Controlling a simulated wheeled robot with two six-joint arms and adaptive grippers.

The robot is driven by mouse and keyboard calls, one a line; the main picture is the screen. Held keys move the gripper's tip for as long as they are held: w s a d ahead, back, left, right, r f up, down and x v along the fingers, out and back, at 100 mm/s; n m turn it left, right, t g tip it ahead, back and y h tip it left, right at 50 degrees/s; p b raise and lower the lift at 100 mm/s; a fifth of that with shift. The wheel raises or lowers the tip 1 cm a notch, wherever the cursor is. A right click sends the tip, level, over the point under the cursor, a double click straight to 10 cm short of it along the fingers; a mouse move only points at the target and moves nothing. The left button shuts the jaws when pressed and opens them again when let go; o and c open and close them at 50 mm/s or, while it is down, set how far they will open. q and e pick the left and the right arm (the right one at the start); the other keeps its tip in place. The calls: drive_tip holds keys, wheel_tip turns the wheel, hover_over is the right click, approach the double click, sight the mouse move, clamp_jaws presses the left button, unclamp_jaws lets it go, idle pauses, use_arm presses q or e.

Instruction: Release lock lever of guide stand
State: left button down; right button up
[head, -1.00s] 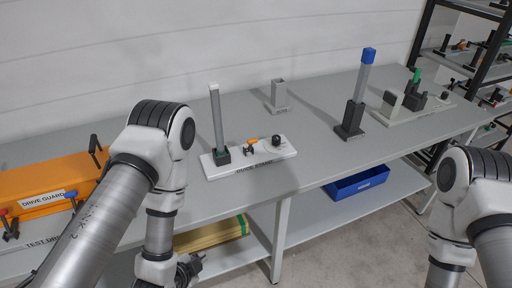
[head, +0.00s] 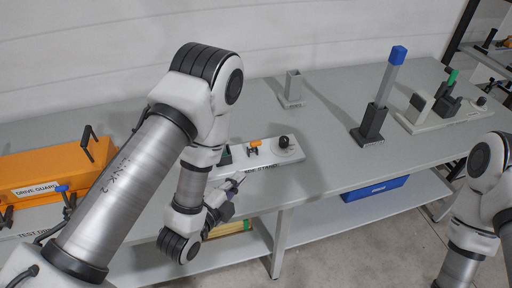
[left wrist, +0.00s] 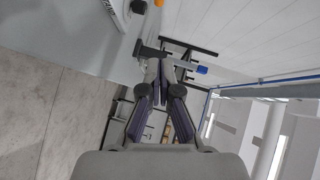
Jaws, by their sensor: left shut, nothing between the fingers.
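The guide stand (head: 268,160) is a white base on the grey table, partly hidden behind my left arm. An orange lever (head: 254,147) sits on it, with a black round knob (head: 284,142) to its right. The stand's upright post is hidden by my arm. My left gripper (head: 236,186) is shut and empty, near the table's front edge, in front of the stand and apart from the lever. In the left wrist view its fingers (left wrist: 160,72) are together, and the white base (left wrist: 116,12) shows at the top. My right gripper is out of view.
An orange drive guard box (head: 45,172) stands at the left. A grey socket (head: 292,88), a blue-topped post (head: 398,55) in a dark holder and a pale fixture (head: 430,122) stand right and behind. A blue bin (head: 374,188) is on the lower shelf.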

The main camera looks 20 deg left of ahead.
use_arm(q)
drive_tip(key=w+f+b, duration=0.2)
drive_tip(key=w+b, duration=0.1)
drive_tip(key=w, duration=0.1)
drive_tip(key=p, duration=0.5)
approach(254, 147)
drive_tip(key=shift+w+d+r, duration=0.55)
drive_tip(key=shift+w+d, duration=1.25)
drive_tip(key=shift+w, duration=0.8)
drive_tip(key=shift+w, duration=0.1)
